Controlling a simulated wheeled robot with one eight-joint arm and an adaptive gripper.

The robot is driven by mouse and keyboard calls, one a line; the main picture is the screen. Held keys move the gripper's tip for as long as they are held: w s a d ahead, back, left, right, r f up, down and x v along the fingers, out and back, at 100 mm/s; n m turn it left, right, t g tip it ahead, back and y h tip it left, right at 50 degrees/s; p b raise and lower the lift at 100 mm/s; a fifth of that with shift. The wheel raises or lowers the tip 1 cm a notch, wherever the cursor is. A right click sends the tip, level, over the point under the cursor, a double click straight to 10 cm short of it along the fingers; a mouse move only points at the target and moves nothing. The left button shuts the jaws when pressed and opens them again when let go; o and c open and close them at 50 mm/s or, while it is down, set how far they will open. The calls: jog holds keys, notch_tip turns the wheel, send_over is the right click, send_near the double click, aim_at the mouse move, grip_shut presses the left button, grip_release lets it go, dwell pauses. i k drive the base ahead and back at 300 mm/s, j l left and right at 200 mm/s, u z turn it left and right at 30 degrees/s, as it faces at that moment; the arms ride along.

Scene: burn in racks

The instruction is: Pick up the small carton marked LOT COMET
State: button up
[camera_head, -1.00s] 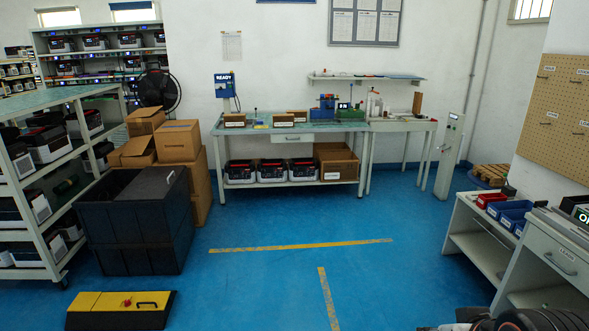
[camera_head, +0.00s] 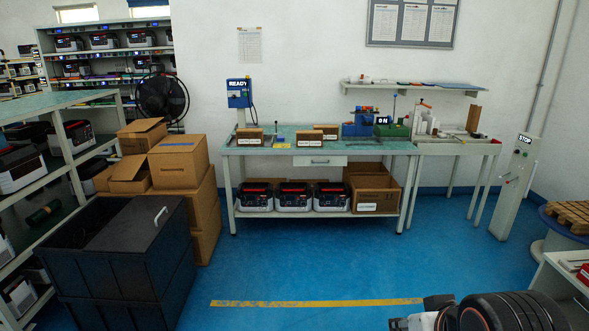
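Several small brown cartons with white labels stand on the green top of the workbench (camera_head: 370,147). One carton (camera_head: 249,138) is at the left end, one (camera_head: 310,140) is near the middle, and one (camera_head: 327,131) is just behind and right of it. The label print is too small to read, so I cannot tell which is LOT COMET. Part of my arm shows at the lower right, with what looks like my gripper (camera_head: 424,314) at its left end. It is well in front of the bench, away from the cartons. Its finger opening is not clear.
Black-and-white units and an open carton (camera_head: 374,190) sit on the bench's lower shelf. A black bin (camera_head: 120,255) and stacked boxes (camera_head: 181,164) stand at left. A STOP post (camera_head: 514,190) stands at right. Blue floor (camera_head: 310,265) before the bench is clear.

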aim_at(244, 136)
jog(key=i+l, duration=0.1)
jog(key=i, duration=1.95)
jog(key=i+j, duration=0.2)
jog(key=i, duration=0.45)
jog(key=i+j+u, duration=0.1)
jog(key=i, duration=0.6)
jog(key=i+j, duration=0.25)
jog(key=i, duration=0.4)
jog(key=i+j+z, duration=0.1)
jog(key=i, duration=0.2)
